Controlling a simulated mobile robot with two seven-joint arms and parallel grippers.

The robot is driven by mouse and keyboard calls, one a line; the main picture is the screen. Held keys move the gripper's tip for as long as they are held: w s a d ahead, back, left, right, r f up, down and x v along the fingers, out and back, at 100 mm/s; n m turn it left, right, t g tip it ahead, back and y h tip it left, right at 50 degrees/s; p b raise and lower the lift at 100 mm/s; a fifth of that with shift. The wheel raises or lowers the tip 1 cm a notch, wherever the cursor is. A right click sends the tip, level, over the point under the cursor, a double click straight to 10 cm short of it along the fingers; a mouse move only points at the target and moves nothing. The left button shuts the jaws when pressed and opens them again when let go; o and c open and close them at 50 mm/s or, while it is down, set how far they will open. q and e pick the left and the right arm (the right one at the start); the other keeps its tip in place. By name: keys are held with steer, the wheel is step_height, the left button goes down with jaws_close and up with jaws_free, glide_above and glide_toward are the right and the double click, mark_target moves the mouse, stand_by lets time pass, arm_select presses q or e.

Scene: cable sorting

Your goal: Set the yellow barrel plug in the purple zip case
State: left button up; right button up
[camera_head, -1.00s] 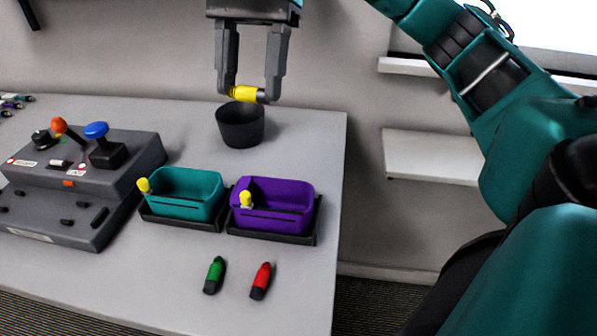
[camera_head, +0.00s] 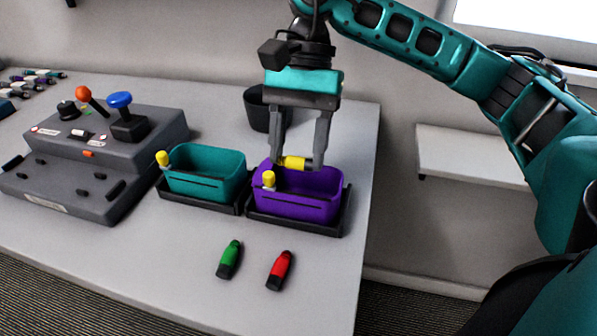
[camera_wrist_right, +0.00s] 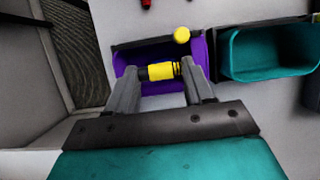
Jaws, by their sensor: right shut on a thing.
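The yellow barrel plug (camera_head: 293,163), with a black end, lies crosswise between the fingers of my right gripper (camera_head: 298,165). The gripper is shut on it. In the right wrist view the plug (camera_wrist_right: 160,71) is held between both fingertips (camera_wrist_right: 160,75), over the opening of the purple zip case (camera_wrist_right: 190,50). In the head view the purple case (camera_head: 297,205) is an open box in a black tray, with a yellow knob on its near left rim. The plug shows at the case's back rim; its exact height above the case is unclear. My left gripper is not in view.
A teal case (camera_head: 207,184) sits just left of the purple one. A green plug (camera_head: 229,260) and a red plug (camera_head: 280,270) lie in front. A black cup (camera_head: 257,110) stands behind, and a grey control box (camera_head: 75,165) with levers stands left.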

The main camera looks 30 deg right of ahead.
mark_target(298, 176)
step_height(298, 176, down, 4)
steer(key=shift+f+b, duration=0.2)
steer(key=shift+b, duration=0.15)
steer(key=shift+f+b, duration=0.6)
steer(key=shift+b, duration=0.1)
steer(key=o, duration=1)
